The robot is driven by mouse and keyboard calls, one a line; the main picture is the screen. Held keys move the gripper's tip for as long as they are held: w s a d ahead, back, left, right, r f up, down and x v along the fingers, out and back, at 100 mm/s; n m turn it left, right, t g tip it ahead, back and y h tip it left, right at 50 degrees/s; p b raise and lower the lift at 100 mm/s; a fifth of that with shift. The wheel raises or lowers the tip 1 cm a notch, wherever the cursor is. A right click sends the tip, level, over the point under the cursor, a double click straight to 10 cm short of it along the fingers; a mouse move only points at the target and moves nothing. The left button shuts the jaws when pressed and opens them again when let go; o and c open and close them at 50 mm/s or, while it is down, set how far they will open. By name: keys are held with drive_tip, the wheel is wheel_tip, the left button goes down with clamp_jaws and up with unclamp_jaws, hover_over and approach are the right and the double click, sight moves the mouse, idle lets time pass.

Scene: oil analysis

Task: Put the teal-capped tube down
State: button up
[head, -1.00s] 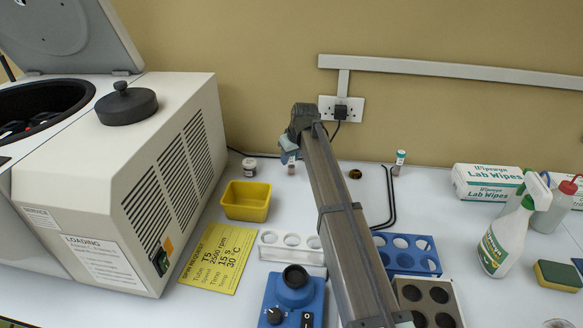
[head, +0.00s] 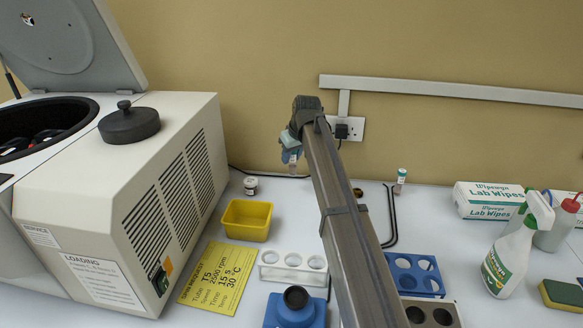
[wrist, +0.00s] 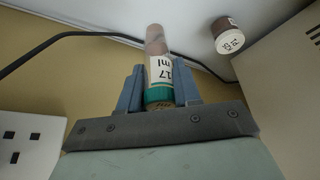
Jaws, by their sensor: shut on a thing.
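My gripper (head: 290,147) is shut on the teal-capped tube (wrist: 157,62), holding it near its cap. In the wrist view the teal cap sits between the two blue-grey fingers (wrist: 158,92). In the head view the tube (head: 292,159) shows small below the fingers, against the back wall and apparently above the bench. My arm hides part of the bench.
A yellow tray (head: 247,236), white rack (head: 293,274) and blue rack (head: 414,292) stand nearer. Another small tube (head: 401,175) stands at the back right. A black cable (wrist: 60,38) runs behind. The centrifuge (head: 110,200) borders the left.

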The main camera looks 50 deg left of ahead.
drive_tip(key=shift+r, duration=0.6)
drive_tip(key=shift+d+r, duration=0.2)
drive_tip(key=shift+r, duration=0.1)
drive_tip(key=w+d+m, duration=0.1)
drive_tip(key=d, duration=1.1)
drive_tip(key=shift+t, duration=0.3)
drive_tip(key=shift+w+d+f, duration=0.1)
drive_tip(key=shift+w+f, duration=0.05)
drive_tip(key=shift+f, duration=2.2)
drive_tip(key=shift+w+d+f, duration=0.1)
drive_tip(key=shift+f, duration=2.2)
drive_tip(key=o, duration=1)
drive_tip(key=shift+f, duration=0.1)
drive_tip(key=v, duration=1.2)
drive_tip(key=shift+a, duration=0.1)
